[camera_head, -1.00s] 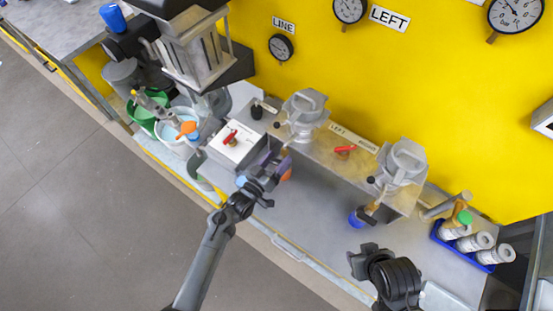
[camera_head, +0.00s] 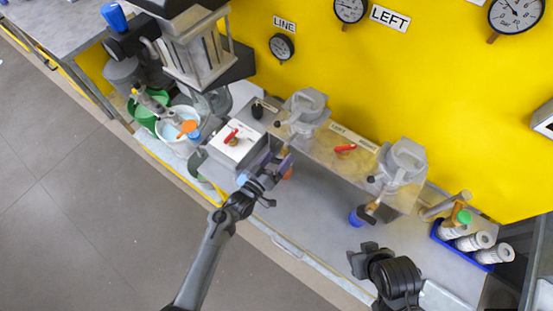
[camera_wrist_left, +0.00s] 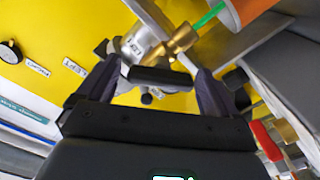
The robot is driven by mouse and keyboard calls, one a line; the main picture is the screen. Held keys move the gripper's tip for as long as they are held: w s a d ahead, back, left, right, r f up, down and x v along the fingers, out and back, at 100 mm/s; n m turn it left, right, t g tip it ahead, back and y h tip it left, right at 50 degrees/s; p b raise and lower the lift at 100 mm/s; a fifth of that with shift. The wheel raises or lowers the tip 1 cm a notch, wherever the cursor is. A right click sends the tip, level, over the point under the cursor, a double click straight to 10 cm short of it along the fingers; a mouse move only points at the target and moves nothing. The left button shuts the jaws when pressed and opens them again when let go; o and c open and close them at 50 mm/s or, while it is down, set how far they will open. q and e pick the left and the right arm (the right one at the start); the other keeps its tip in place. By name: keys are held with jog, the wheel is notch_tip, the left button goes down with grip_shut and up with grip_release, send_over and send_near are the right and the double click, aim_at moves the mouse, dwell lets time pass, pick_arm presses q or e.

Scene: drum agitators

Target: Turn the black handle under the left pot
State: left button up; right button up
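The left pot (camera_head: 304,108) is a grey metal vessel on the steel shelf. In the left wrist view a black bar handle (camera_wrist_left: 162,78) sits on a brass valve (camera_wrist_left: 178,44). My left gripper (camera_head: 280,164) is below the left pot, and in its wrist view (camera_wrist_left: 155,88) its two fingers stand apart on either side of the handle. Whether they touch it I cannot tell. In the head view this handle is hidden by the gripper and shelf. My right gripper (camera_head: 362,260) is low right, away from the pots; its finger opening is unclear.
The right pot (camera_head: 402,162) has its own black handle (camera_head: 367,214) over a blue cup (camera_head: 356,219). An orange cup (camera_head: 287,174) is close beside my left gripper. A grey box with a red lever (camera_head: 232,134) stands left. A blue bottle tray (camera_head: 462,252) is right.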

pick_arm(q)
jog(key=v, duration=1)
jog(key=shift+s+a, duration=0.25)
jog(key=shift+s, duration=0.05)
